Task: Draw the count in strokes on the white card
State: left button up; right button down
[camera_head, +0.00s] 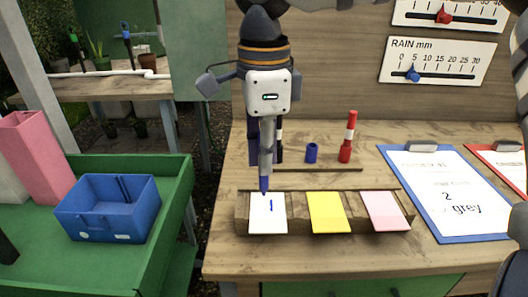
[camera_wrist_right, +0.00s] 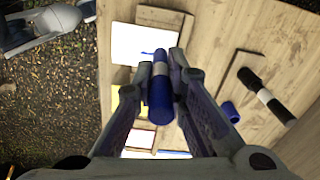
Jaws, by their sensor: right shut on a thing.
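My right gripper (camera_head: 266,125) is shut on a blue marker (camera_head: 264,184), which points tip down. In the wrist view the blue marker (camera_wrist_right: 160,92) lies between the two fingers. The white card (camera_head: 262,222) is the leftmost of three cards on a wooden holder. It bears one short blue stroke (camera_head: 271,205) that I can make out, also visible in the wrist view (camera_wrist_right: 147,52). The marker tip is at the card's back edge; I cannot tell whether it touches. A clipboard (camera_head: 446,190) shows "2" and "grey". My left gripper is not in view.
Yellow (camera_head: 328,212) and pink (camera_head: 385,211) cards sit to the right on the holder (camera_head: 300,228). Behind stand a loose blue cap (camera_head: 311,153), a red marker (camera_head: 348,137) and a dark marker (camera_wrist_right: 264,94), partly behind my gripper. A blue box (camera_head: 107,211) is on the green cart at left.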

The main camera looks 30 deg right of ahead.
jog(key=shift+f, duration=0.15)
jog(key=shift+f, duration=0.25)
jog(key=shift+f, duration=0.25)
jog(key=shift+s+a, duration=0.1)
jog(key=shift+s, duration=0.05)
dwell(0.5)
jog(key=shift+s+a, duration=0.2)
jog(key=shift+s, duration=0.2)
jog(key=shift+s+a, duration=0.1)
jog(key=shift+s, duration=0.05)
dwell(0.4)
jog(key=shift+s+a, duration=0.25)
jog(key=shift+s, duration=0.1)
jog(key=shift+r, duration=0.15)
dwell(0.3)
